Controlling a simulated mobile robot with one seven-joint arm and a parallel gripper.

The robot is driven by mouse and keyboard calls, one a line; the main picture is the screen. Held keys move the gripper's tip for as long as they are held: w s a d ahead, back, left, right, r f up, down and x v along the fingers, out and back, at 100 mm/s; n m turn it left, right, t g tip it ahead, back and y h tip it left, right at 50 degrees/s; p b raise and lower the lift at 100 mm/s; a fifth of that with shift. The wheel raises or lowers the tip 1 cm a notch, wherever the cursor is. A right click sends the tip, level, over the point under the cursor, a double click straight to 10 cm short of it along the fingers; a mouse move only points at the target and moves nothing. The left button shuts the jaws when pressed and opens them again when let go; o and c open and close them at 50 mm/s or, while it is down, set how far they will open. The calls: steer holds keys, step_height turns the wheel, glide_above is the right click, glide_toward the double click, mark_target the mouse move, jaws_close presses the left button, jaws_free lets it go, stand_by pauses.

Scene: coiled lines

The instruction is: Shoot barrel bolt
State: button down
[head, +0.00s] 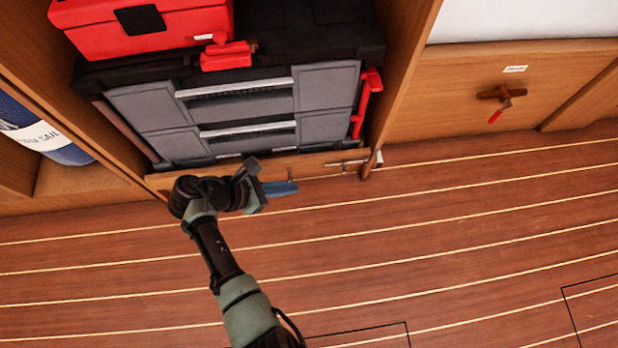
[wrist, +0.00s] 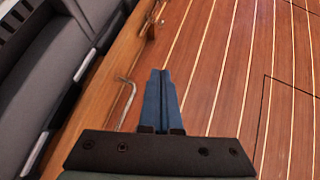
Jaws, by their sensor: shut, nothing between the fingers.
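The barrel bolt (head: 347,162) is a small silver metal fitting at the right end of the low wooden board across the front of the locker, close to the upright post. In the wrist view a thin bent silver rod (wrist: 130,95) lies along the board, left of my fingers; it looks like part of the bolt. More of the fitting shows small near the top (wrist: 153,22). My gripper (head: 292,187) has blue fingers, shut and empty, just in front of the board and left of the bolt. The fingers (wrist: 161,72) appear apart from the rod. Whether the bolt enters its keeper is too small to tell.
Behind the board (head: 310,165) stand grey drawer cases (head: 325,88) with a red toolbox (head: 150,25) on top. A blue roll (head: 65,153) is at left. The striped floor (head: 450,230) is clear.

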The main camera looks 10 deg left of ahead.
steer(key=w+d+f+b, duration=0.5)
steer(key=w+d+b, duration=0.1)
steer(key=d+b, duration=0.3)
steer(key=shift+w+f, duration=0.15)
steer(key=shift+f, duration=0.05)
